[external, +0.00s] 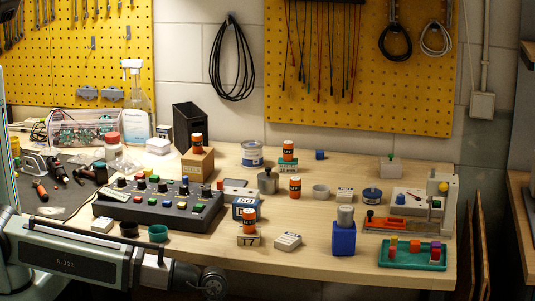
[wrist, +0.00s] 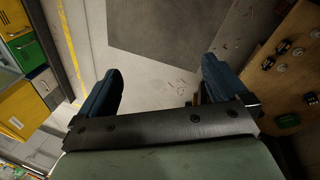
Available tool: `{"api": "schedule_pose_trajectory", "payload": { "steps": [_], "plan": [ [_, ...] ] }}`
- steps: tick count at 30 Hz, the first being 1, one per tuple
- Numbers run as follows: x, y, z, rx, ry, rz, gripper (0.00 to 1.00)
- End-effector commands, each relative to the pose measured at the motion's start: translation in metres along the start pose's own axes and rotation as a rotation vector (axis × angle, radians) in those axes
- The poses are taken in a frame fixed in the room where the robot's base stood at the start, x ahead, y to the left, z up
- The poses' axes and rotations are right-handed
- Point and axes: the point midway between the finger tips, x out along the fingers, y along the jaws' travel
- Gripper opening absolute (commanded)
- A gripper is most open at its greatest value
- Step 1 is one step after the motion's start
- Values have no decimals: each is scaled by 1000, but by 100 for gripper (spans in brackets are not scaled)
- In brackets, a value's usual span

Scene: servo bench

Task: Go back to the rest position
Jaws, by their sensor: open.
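My gripper (wrist: 161,68) shows in the wrist view with its two blue fingers wide apart and nothing between them. It is open. Beyond the fingers lie the bare floor (wrist: 165,100) and a dark grey mat (wrist: 165,28), well away from them. In the external view, my arm crosses the lower left corner in front of the bench (external: 300,262). I cannot make out the fingers in that view. The arm hides part of the bench's front left edge.
A control box (external: 160,207) with knobs and buttons stands on the bench, among orange cans, small boxes and a blue block (external: 344,239). A green tray (external: 412,262) with coloured blocks is at right. In the wrist view, a wooden surface (wrist: 262,75) is at right and coloured bins (wrist: 22,60) at left.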

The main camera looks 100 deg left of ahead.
Motion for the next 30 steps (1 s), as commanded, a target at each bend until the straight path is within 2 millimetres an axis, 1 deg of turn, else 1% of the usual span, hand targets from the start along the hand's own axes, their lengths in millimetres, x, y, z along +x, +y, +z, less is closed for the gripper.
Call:
{"api": "schedule_pose_trajectory", "payload": {
  "steps": [1,3,8,15,20,24,30],
  "plan": [
    [16,-1,13,10,-27,-12,100],
    [34,-4,27,22,-59,-28,100],
    [73,-10,63,52,-130,-65,100],
    [125,-22,121,101,-239,-121,100],
    [155,-33,162,137,-312,-159,100],
    [178,-44,199,169,-374,-193,100],
    [204,-62,253,218,-464,-241,100]
  ]
}}
